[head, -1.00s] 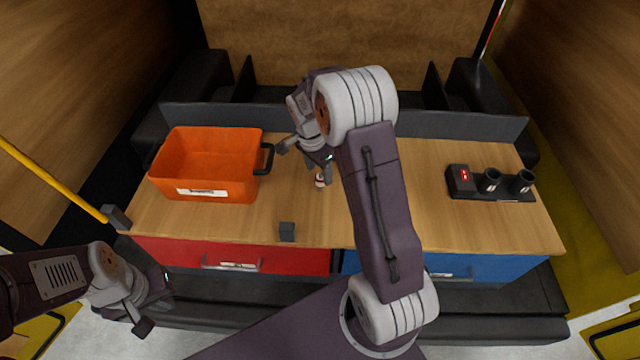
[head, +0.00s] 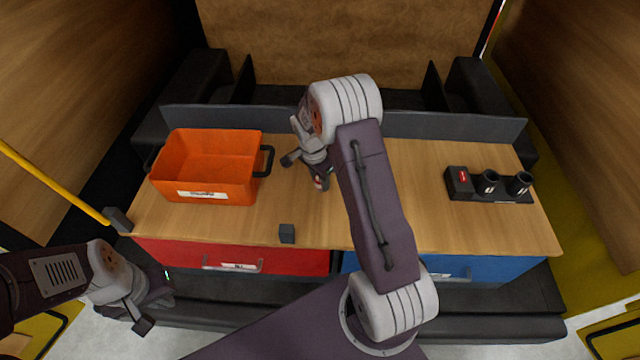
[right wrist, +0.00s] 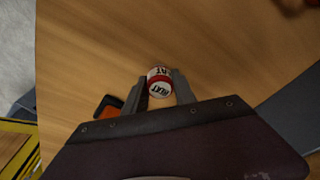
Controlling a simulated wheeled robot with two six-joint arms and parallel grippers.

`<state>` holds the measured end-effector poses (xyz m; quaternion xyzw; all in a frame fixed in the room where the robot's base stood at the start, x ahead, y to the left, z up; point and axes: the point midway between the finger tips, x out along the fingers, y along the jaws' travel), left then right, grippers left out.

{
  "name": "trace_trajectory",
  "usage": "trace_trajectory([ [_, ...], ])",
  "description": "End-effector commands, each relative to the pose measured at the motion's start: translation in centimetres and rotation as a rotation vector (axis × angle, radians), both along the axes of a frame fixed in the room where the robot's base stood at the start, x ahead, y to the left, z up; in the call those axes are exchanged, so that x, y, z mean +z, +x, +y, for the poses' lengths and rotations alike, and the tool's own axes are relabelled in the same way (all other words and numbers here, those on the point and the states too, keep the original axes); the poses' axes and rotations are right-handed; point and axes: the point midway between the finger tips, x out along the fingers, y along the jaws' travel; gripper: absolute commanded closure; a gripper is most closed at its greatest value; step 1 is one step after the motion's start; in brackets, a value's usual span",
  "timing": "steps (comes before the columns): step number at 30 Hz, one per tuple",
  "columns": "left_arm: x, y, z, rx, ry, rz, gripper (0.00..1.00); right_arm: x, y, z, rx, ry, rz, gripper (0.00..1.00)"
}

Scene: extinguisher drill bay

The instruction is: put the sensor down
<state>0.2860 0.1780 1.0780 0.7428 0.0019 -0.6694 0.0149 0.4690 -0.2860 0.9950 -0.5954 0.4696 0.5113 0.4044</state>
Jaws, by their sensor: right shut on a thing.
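The sensor (right wrist: 159,82) is a small white cylinder with red bands and printed lettering. In the right wrist view it sits between the two fingers of my right gripper (right wrist: 158,92), which is shut on it. In the head view the sensor (head: 321,183) shows small below my right gripper (head: 309,168), over the middle of the wooden worktop (head: 430,215). I cannot tell whether its base touches the wood. My left gripper (head: 154,308) is open and empty, low at the left in front of the bench.
An orange crate (head: 175,180) with dark handles stands left of my right gripper. A black device (head: 460,183) with two dark cups is at the right. A small dark block (head: 287,233) is at the front edge, above a red drawer (head: 185,253). Worktop between is clear.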

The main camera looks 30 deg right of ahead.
Motion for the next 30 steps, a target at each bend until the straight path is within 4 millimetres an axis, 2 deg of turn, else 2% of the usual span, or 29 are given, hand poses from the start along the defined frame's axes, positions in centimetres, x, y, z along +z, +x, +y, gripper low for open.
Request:
trace_trajectory([
  [2, 0.0, 0.0, 0.0, 0.000, 0.000, 0.000, 1.00, 0.1, 0.0, 0.0, 0.000, 0.000, 0.000, 1.00],
  [5, -0.4, 0.0, 0.0, 0.000, 0.000, 0.000, 1.00, 1.2, 0.1, 0.0, -0.001, -0.001, -0.003, 1.00],
  [12, -1.3, 0.0, 0.0, 0.000, 0.000, 0.000, 1.00, 7.0, 0.1, 0.0, 0.000, -0.001, -0.004, 1.00],
  [16, -1.4, 0.0, 0.0, 0.000, 0.000, 0.000, 1.00, 9.2, 0.1, 0.0, -0.001, 0.000, -0.002, 1.00],
  [20, -1.4, 0.0, 0.0, 0.000, 0.000, 0.000, 1.00, 10.0, 0.0, 0.0, 0.000, 0.000, 0.000, 1.00],
  [30, -1.4, 0.0, 0.0, 0.000, 0.000, 0.000, 1.00, 10.0, 0.0, 0.0, 0.000, 0.000, 0.001, 1.00],
])
